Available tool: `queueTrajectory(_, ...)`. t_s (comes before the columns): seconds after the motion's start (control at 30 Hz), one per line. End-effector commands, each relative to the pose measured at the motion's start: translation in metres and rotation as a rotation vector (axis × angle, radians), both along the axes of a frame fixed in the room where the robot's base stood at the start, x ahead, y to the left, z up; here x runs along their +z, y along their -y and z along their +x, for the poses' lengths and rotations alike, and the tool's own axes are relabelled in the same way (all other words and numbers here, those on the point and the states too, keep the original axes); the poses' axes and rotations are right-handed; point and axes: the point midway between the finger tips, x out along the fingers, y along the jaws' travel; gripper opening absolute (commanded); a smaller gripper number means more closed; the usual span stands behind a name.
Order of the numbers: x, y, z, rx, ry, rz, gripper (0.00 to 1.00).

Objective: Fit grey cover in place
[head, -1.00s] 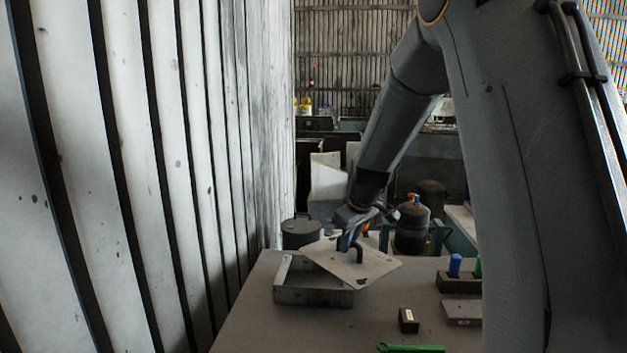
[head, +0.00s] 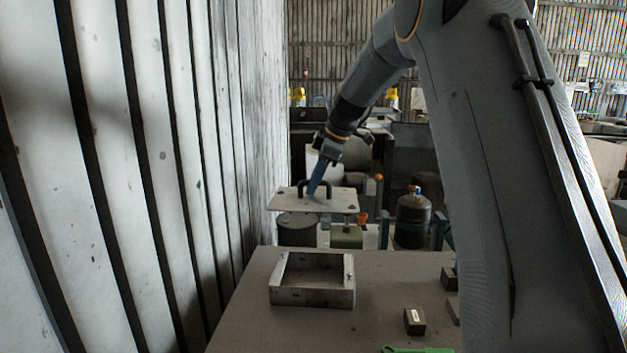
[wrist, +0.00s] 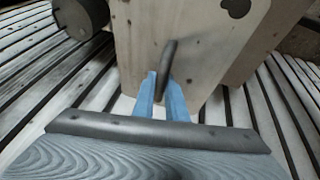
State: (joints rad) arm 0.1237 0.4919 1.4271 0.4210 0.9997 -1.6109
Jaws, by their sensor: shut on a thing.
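The grey cover (head: 292,202) is a flat plate with a dark arched handle and small holes near its corners. My gripper (head: 318,188) has blue fingers and is shut on the cover's handle. It holds the cover up in the air, close to level, above and beyond the open housing. In the wrist view the blue fingers (wrist: 163,95) grip the dark handle (wrist: 167,62) against the plate. The housing (head: 312,297) is a rectangular metal box frame, open on top, on the table. The cover is apart from it.
The grey table (head: 250,325) holds a small dark block (head: 414,321) and a green tool (head: 415,350) at its front right. A ribbed wall (head: 150,150) runs along the left. A dark drum (head: 298,230) and a gas bottle (head: 413,215) stand behind the table.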

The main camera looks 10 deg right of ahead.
Motion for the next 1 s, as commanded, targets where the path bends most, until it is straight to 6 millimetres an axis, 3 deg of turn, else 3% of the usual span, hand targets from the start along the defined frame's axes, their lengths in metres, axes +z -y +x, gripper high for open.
queueTrajectory(1.0,-0.113,-0.001,-0.004,-0.002,-0.001,0.0,0.0)
